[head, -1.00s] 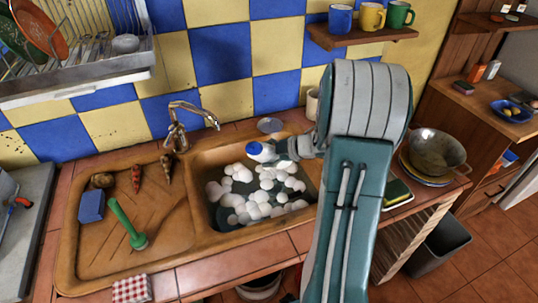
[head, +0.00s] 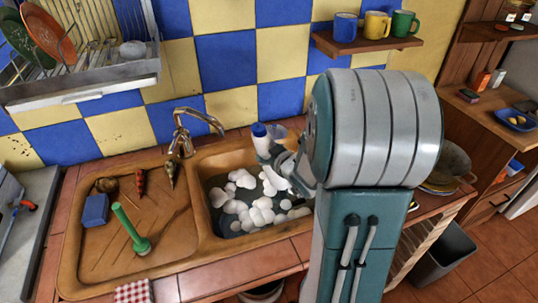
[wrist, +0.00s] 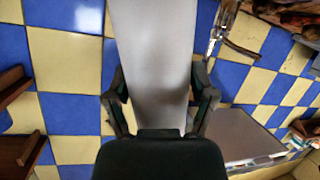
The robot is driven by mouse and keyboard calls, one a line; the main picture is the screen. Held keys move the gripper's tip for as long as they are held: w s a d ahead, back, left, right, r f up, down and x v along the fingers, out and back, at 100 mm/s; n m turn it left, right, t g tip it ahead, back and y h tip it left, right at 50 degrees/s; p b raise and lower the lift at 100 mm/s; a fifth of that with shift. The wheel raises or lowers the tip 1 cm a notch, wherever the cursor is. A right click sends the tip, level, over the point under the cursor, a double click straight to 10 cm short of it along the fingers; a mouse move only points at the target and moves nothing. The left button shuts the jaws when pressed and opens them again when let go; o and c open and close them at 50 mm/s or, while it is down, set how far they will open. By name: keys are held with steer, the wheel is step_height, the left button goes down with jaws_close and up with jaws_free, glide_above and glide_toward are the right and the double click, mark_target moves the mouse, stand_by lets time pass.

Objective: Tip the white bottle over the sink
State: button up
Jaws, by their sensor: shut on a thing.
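The white bottle (head: 263,147) with a blue cap is over the back right part of the sink basin (head: 203,205). It stands nearly upright, cap up. My gripper (head: 277,160) is shut on it, partly hidden behind my arm in the head view. In the wrist view the bottle's pale body (wrist: 158,65) fills the space between the two dark fingers of my gripper (wrist: 160,95). The basin below holds dark water with clumps of white foam (head: 262,214). The bottle's lower end is hard to make out among gripper and foam.
The faucet (head: 182,135) rises left of the bottle. A clear glass (head: 278,132) stands behind the bottle. Mugs (head: 377,25) sit on a shelf above.

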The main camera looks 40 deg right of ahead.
steer(key=r+m+h, duration=0.1)
steer(key=m, duration=0.1)
steer(key=m+h, duration=0.2)
steer(key=a+r+m+g+h, duration=0.1)
steer(key=m, duration=0.1)
steer(key=shift+s+r+m, duration=0.15)
steer(key=shift+r+m, duration=0.15)
steer(key=shift+m, duration=0.1)
steer(key=shift+m+h, duration=0.3)
steer(key=shift+h, duration=0.1)
steer(key=shift+s, duration=0.15)
